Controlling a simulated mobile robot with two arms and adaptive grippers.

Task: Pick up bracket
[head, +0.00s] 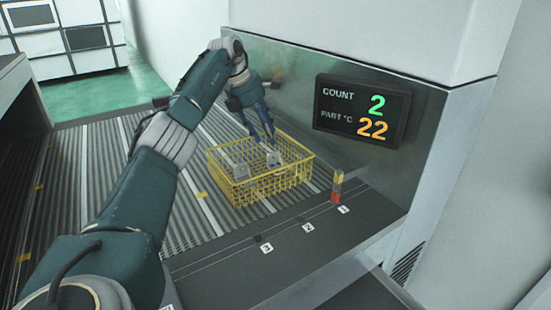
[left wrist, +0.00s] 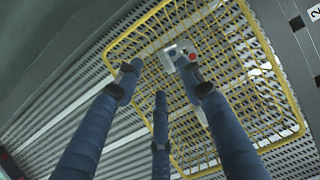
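A yellow wire basket (head: 262,190) stands on the ribbed conveyor and holds two pale metal brackets. One bracket (head: 240,171) is toward the left of the basket, the other (head: 273,160) toward the right and farther back. My left gripper (head: 259,128) hangs over the back of the basket, fingers pointing down. In the left wrist view its three blue fingers (left wrist: 163,90) are spread with nothing between them. A bracket with a red dot (left wrist: 182,54) shows just beyond the fingertips, partly covered by one finger. The right gripper is out of view.
A small red and yellow stack light (head: 337,187) stands right of the basket, near numbered labels on the dark ledge (head: 300,250). A display (head: 361,111) on the wall reads count 2, part °C 22. The ribbed conveyor (head: 95,165) is clear to the left.

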